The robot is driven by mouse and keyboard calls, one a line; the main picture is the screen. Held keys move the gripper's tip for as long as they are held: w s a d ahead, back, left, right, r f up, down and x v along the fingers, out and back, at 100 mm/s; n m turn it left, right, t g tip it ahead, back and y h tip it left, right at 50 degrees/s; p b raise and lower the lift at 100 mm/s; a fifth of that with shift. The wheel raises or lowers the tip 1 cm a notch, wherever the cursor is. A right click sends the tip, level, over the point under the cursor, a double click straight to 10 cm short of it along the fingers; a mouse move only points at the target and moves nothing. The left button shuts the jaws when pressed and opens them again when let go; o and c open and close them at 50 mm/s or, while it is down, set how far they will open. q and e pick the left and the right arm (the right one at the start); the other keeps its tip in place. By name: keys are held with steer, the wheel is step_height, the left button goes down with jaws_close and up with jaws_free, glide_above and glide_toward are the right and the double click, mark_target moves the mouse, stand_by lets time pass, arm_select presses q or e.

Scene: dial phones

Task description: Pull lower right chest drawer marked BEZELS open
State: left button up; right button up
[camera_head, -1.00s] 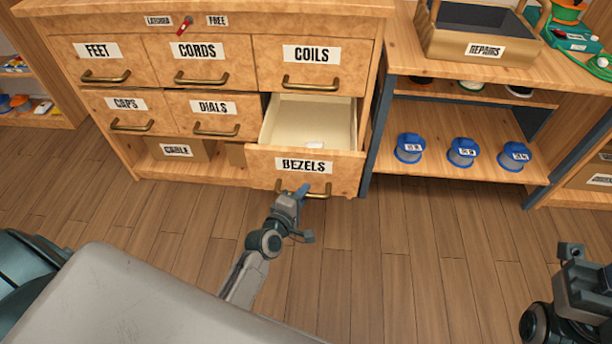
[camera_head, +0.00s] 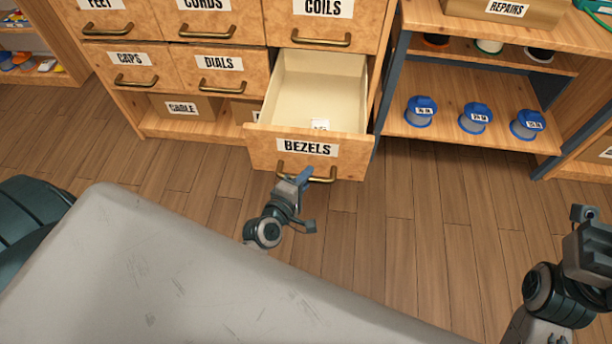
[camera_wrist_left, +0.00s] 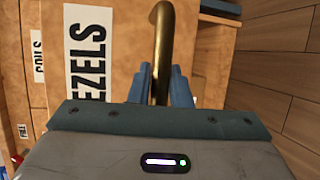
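My left gripper (camera_head: 303,178) is at the left part of this handle. In the left wrist view the brass handle (camera_wrist_left: 162,40) passes between the blue fingers (camera_wrist_left: 160,85), which sit close on both sides of it. My right gripper (camera_head: 588,220) is at the right edge, away from the chest; its fingers are not clear.
The COILS drawer (camera_head: 330,30) above and the DIALS drawer (camera_head: 218,75) to the left are shut. A shelf with several blue spools (camera_head: 475,118) stands to the right. The wooden floor (camera_head: 400,240) in front is clear.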

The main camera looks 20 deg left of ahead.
arm_select(q)
steer(key=o, duration=0.4)
steer(key=shift+c, duration=0.2)
steer(key=shift+s, duration=0.1)
steer(key=b+v, duration=0.1)
steer(key=v, duration=0.9)
steer(key=shift+s+b, duration=0.3)
steer(key=shift+b, duration=0.1)
